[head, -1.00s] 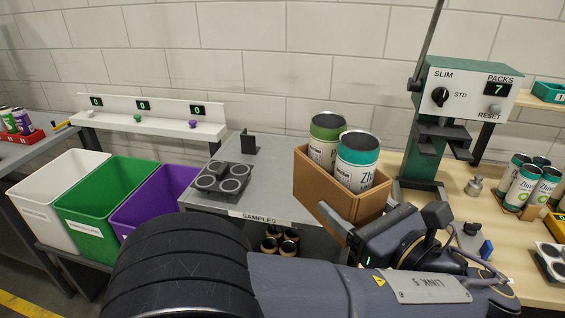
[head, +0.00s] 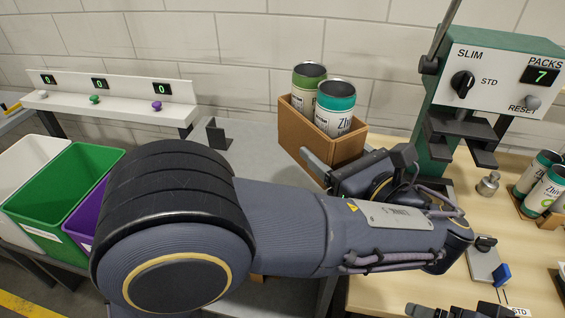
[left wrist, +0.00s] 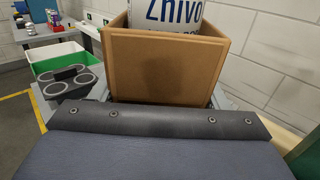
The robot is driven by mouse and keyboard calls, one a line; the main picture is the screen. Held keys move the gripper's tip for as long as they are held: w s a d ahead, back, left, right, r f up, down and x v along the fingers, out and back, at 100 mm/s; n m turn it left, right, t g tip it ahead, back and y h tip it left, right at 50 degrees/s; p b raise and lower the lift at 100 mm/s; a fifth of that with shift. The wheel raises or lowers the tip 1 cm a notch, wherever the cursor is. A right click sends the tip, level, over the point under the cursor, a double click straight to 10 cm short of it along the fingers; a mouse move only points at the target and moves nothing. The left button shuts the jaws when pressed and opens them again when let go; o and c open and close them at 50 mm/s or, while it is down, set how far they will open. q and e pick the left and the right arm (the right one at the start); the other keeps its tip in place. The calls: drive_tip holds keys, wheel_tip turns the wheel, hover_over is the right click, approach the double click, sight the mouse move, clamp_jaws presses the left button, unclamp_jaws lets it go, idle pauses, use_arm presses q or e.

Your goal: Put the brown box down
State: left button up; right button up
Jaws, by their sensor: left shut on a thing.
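The brown box (head: 297,130) is an open-topped carton with two cans in it. One can (head: 309,82) has a green band and the other (head: 335,105) a teal band. My left gripper (head: 325,170) is shut on the near side of the box. The box looks upright, over the back of the grey table (head: 250,150) near the wooden bench. I cannot tell whether its base touches a surface. In the left wrist view the box's flat side (left wrist: 165,65) fills the middle, with a can's lettering above. Dark parts at the bottom edge may be my right gripper (head: 462,311).
The press with the SLIM/STD knob (head: 505,75) stands right of the box. A small black bracket (head: 218,133) stands on the grey table. White, green (head: 62,195) and purple bins are at left. Several cans stand on the bench (head: 400,285) at right. My left arm hides much of the table.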

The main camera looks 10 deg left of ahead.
sight(295, 154)
use_arm(q)
drive_tip(key=w+a+f, duration=0.1)
drive_tip(key=w+a, duration=0.1)
drive_tip(key=w+a+f, duration=0.2)
drive_tip(key=a, duration=0.1)
drive_tip(key=shift+w+f, duration=0.1)
drive_tip(key=shift+f, duration=0.1)
drive_tip(key=a+f, duration=0.1)
drive_tip(key=w+f, duration=0.1)
drive_tip(key=f, duration=0.1)
drive_tip(key=w+a+f, duration=0.1)
drive_tip(key=shift+w+a+f, duration=0.2)
drive_tip(key=shift+a+f, duration=0.05)
drive_tip(key=shift+a, duration=0.05)
drive_tip(key=shift+w+a+f, duration=0.1)
drive_tip(key=shift+f, duration=0.8)
drive_tip(key=shift+w+a+f, duration=0.1)
drive_tip(key=shift+f, duration=0.75)
drive_tip(key=shift+f, duration=0.2)
drive_tip(key=o, duration=1)
